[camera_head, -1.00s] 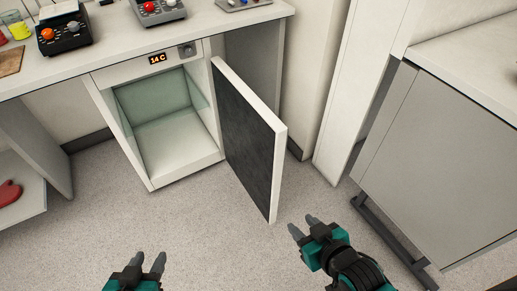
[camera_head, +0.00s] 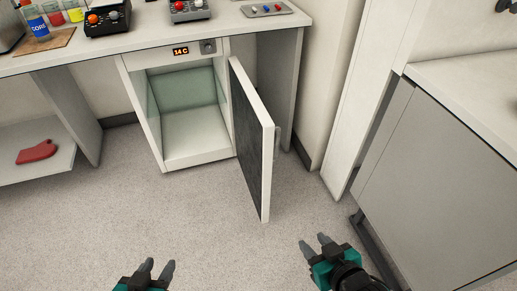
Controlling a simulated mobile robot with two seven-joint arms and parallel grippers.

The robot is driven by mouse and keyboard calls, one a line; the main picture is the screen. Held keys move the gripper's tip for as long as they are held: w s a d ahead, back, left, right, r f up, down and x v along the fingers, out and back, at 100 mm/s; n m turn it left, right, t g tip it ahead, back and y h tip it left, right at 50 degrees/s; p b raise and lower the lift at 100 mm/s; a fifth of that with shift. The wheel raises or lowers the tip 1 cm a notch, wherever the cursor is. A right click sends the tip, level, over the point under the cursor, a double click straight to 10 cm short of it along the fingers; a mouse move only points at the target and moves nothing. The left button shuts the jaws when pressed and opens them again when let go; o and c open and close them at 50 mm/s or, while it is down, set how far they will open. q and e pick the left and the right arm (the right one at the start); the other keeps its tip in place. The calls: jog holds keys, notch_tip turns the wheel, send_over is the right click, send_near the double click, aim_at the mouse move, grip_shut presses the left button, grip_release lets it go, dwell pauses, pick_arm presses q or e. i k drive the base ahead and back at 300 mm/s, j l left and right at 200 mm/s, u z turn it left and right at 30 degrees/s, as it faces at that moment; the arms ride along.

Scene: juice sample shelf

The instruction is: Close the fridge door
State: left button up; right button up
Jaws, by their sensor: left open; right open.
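The small fridge (camera_head: 190,110) stands under the counter, its inside empty where I can see it. Its door (camera_head: 250,135) is hinged on the right and stands wide open, swung out toward me. The dark inner face points left, and a handle (camera_head: 277,145) shows on its outer right side. My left gripper (camera_head: 157,268) is at the bottom edge, open and empty, in front of the fridge and left of the door. My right gripper (camera_head: 315,246) is open and empty, to the right of the door's lower near corner and apart from it.
The counter (camera_head: 150,41) holds several devices, bottles and a wooden board. A grey cabinet (camera_head: 440,180) stands close on the right. A red mitt (camera_head: 36,151) lies on a low shelf at left. The floor (camera_head: 200,215) before the fridge is clear.

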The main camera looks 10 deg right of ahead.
aim_at(254, 128)
jog(key=k+l+u, duration=0.3)
jog(key=k+l, duration=0.2)
jog(key=l, duration=0.3)
jog(key=k+l+u, duration=0.3)
jog(key=k+l, duration=0.25)
jog(key=l, duration=0.15)
jog(key=k+l, duration=0.1)
jog(key=l, duration=0.25)
jog(key=k+l+u, duration=0.1)
jog(key=l, duration=0.2)
jog(key=k+l, duration=0.1)
jog(key=l, duration=0.25)
jog(key=k+l+u, duration=0.1)
jog(key=l, duration=0.25)
jog(key=j, duration=0.8)
jog(key=i+j, duration=0.15)
jog(key=j, duration=0.15)
jog(key=i+j, duration=0.3)
jog(key=j, duration=0.25)
jog(key=i, duration=1.85)
jog(key=l+z, duration=0.05)
jog(key=l, duration=0.05)
